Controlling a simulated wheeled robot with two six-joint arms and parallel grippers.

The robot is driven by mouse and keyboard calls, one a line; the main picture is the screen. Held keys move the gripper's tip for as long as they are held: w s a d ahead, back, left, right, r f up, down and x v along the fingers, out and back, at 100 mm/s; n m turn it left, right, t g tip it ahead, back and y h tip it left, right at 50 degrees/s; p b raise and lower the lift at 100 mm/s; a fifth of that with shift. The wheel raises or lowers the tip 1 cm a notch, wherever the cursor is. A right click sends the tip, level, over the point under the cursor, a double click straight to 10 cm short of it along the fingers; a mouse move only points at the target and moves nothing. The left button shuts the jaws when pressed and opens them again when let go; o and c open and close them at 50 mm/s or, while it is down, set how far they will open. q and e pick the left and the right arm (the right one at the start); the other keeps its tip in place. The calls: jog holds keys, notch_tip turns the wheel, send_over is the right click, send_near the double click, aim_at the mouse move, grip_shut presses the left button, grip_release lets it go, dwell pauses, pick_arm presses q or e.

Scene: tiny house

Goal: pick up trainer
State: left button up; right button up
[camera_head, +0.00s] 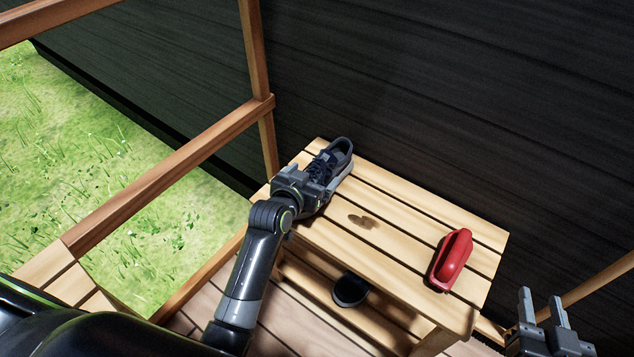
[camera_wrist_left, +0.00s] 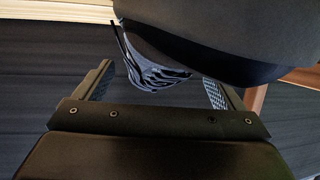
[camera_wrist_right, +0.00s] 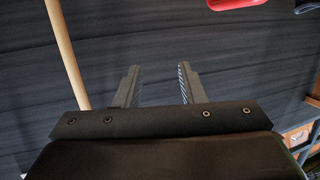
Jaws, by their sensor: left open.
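The trainer (camera_head: 339,153) is dark blue-grey with a pale sole and lies at the far left end of the slatted wooden table (camera_head: 400,208). My left gripper (camera_head: 318,174) is at the trainer's near end and hides part of it. In the left wrist view the laced part of the trainer (camera_wrist_left: 152,72) shows between the two spread fingers of the left gripper (camera_wrist_left: 160,66). I cannot tell whether the fingers touch it. My right gripper (camera_head: 542,296) is open and empty at the lower right, off the table's right end; its spread fingers (camera_wrist_right: 158,70) show in the right wrist view.
A red object (camera_head: 452,262) with a handle-like top sits at the table's right end. A dark rounded item (camera_head: 350,290) lies below the tabletop. A dark wall (camera_head: 430,90) stands close behind the table, and a wooden railing (camera_head: 170,180) is on the left. The table's middle is mostly clear.

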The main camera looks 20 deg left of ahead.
pick_arm(q)
jog(key=shift+x, duration=0.8)
pick_arm(e)
jog(key=shift+w+r+t+h, duration=0.2)
jog(key=shift+r+t, duration=0.4)
jog(key=shift+r, duration=0.4)
jog(key=shift+w+r+t+h, duration=0.1)
jog(key=shift+w+r+t, duration=0.15)
jog(key=shift+r+t, duration=0.55)
jog(key=shift+r, duration=0.15)
pick_arm(q)
jog(key=c, duration=1.2)
